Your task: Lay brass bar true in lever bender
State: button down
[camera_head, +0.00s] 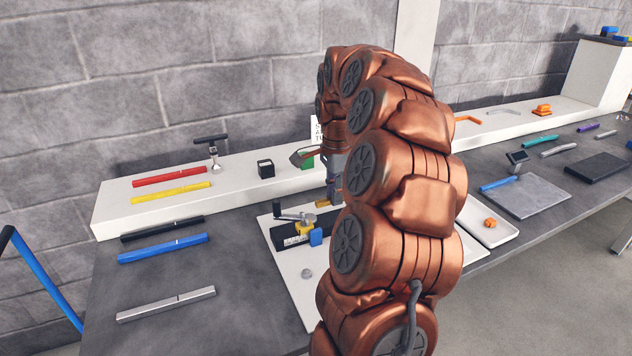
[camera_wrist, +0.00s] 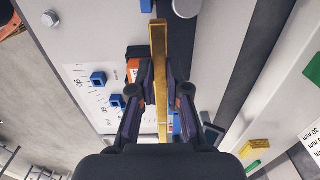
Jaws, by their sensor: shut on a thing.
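The brass bar (camera_wrist: 158,42) is a straight golden strip in the wrist view, running lengthwise up the picture between the fingers. My gripper (camera_wrist: 160,82) is shut on it. In the head view my gripper (camera_head: 334,192) points down just behind the lever bender, and my arm hides much of that area. The lever bender (camera_head: 290,238) is a dark block with a crank handle, a yellow part and a blue block, on a white board (camera_head: 292,285). In the wrist view the bar's far end lies between a blue block (camera_wrist: 146,5) and a grey round post (camera_wrist: 187,8). I cannot tell whether it touches them.
Red (camera_head: 170,177), yellow (camera_head: 171,193), blue (camera_head: 163,248) and silver (camera_head: 166,304) strips lie at left. A small black cube (camera_head: 265,169) stands on the white shelf. A printed scale with blue pegs (camera_wrist: 98,78) lies left of the bar. A grey plate (camera_head: 527,196) lies right.

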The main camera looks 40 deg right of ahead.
aim_at(332, 224)
jog(key=shift+w, duration=0.15)
jog(key=shift+a+f+b, duration=0.1)
jog(key=shift+f+b, duration=0.05)
jog(key=shift+b, duration=0.45)
jog(key=shift+f+b, duration=1.3)
jog(key=shift+f, duration=0.4)
jog(key=shift+f+b, duration=1.2)
jog(key=shift+f, duration=0.4)
jog(key=c, duration=1.1)
grip_release()
jog(key=shift+r, duration=6)
